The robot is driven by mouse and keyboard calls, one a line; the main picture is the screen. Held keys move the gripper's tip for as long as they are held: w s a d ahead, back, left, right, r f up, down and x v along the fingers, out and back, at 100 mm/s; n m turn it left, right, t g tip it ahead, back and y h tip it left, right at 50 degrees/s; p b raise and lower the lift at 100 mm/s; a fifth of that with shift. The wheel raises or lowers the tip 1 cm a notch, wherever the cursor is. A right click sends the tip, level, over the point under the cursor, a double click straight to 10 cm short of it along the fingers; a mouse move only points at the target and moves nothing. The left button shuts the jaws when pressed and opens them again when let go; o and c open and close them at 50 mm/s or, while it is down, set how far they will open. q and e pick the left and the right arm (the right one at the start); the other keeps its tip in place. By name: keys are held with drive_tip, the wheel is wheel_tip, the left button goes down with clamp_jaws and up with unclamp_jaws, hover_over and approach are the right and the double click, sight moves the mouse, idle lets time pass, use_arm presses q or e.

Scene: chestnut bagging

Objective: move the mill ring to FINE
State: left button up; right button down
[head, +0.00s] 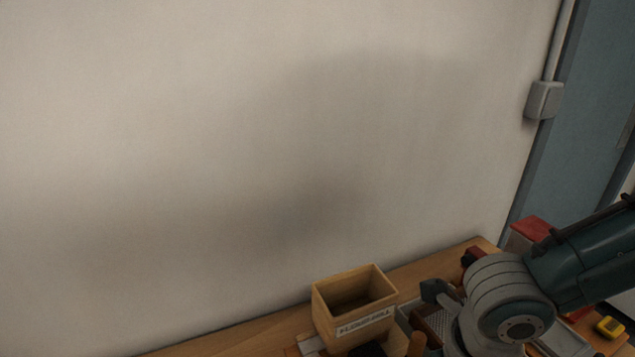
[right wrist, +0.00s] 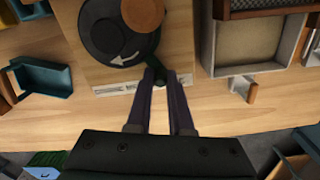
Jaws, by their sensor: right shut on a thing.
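In the right wrist view, the mill's dark round ring (right wrist: 97,48) with a white arrow lies at the upper left on a wooden base. A dark green lever (right wrist: 153,48) sticks out from its right side towards me. My right gripper (right wrist: 160,75) is shut on this lever, its two dark fingers close on either side of its end. A white label strip (right wrist: 118,88) is on the base's near edge; its words are too small to read. My left gripper is in neither view.
A wooden box (head: 335,305) with a label stands against the wall in the head view. The table's front strip is mostly clear.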

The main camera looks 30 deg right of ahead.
drive_tip(key=c, duration=0.8)
unclamp_jaws()
wheel_tip(320, 180, up, 10)
drive_tip(key=shift+p, duration=0.4)
